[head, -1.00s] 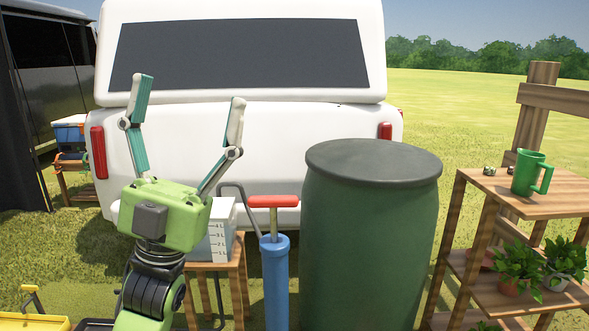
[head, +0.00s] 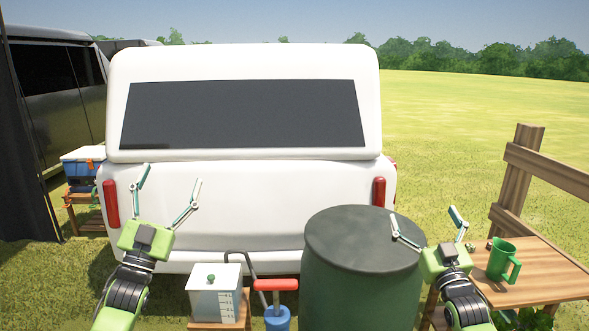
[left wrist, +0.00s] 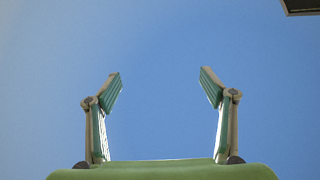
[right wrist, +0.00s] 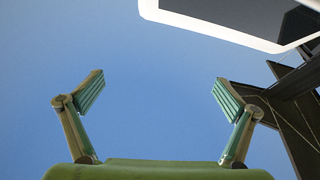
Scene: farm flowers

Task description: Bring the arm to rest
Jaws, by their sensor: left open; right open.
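My left gripper (head: 168,187) is raised in front of the white vehicle's rear, fingers up, open and empty. In the left wrist view its spread fingers (left wrist: 160,90) have only blue sky between them. My right gripper (head: 425,227) is raised between the green barrel and the green mug, open and empty. In the right wrist view its fingers (right wrist: 157,95) are also spread against the sky. Neither gripper visibly holds anything.
The white vehicle (head: 240,180) stands ahead. A dark green barrel (head: 360,245), a lidded container (head: 213,298) and a blue pump with a red handle (head: 276,286) stand in front. A green mug (head: 499,261) sits on a wooden shelf (head: 550,275) at right.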

